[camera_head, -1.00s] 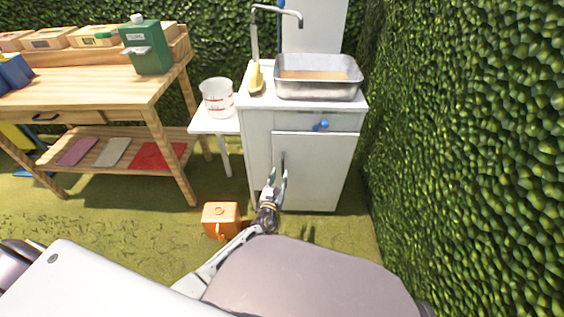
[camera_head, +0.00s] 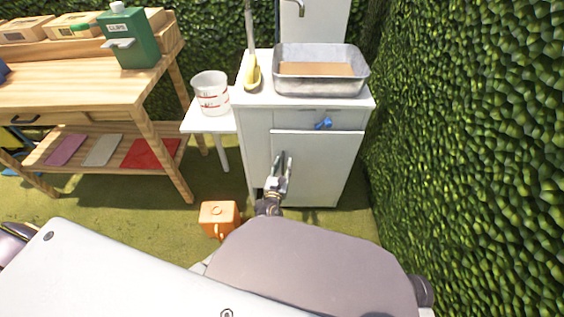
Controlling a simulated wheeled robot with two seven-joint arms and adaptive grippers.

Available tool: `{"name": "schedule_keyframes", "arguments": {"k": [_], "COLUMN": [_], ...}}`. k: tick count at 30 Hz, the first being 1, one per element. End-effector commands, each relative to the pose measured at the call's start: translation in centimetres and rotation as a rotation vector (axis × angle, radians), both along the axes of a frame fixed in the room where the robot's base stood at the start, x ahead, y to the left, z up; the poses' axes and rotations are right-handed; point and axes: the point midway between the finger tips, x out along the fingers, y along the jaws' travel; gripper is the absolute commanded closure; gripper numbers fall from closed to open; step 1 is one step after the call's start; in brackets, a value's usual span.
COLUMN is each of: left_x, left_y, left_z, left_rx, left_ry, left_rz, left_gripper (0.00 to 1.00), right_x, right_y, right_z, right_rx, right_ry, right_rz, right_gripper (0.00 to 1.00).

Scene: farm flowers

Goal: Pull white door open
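The white door (camera_head: 325,172) is the front panel of the white sink cabinet, below a drawer with a blue knob (camera_head: 323,123). The door looks closed. Its handle, near the door's left edge, is largely hidden by my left gripper. My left gripper (camera_head: 284,163) is at the door's left edge, with its fingers pointing up at the handle. The fingers look close together, but whether they are shut on the handle is too small to tell. My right gripper is not in view.
A metal basin (camera_head: 320,75) sits on the cabinet top. A measuring bucket (camera_head: 210,92) stands on a white side table to the left. A wooden workbench (camera_head: 90,90) stands at left; a hedge (camera_head: 460,150) borders the right.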

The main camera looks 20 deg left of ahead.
Motion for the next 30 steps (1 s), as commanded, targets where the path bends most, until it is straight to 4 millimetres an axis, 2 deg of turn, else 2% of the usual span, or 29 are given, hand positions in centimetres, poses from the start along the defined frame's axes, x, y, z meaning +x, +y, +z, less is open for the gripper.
{"name": "schedule_keyframes", "arguments": {"k": [12, 20, 30], "left_x": [-0.09, -0.08, -0.07], "left_y": [-0.15, -0.14, -0.13], "left_z": [-0.03, -0.02, -0.01], "left_rx": [0.000, 0.000, 0.000], "left_ry": [0.000, 0.000, 0.000], "left_rz": [0.000, 0.000, 0.000], "left_gripper": [0.68, 1.00, 1.00], "right_x": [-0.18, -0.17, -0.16], "right_y": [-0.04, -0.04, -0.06], "right_z": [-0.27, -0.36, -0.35], "right_rx": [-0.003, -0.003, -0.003], "right_ry": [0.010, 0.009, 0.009], "right_rz": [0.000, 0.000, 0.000], "right_gripper": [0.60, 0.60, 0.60]}}
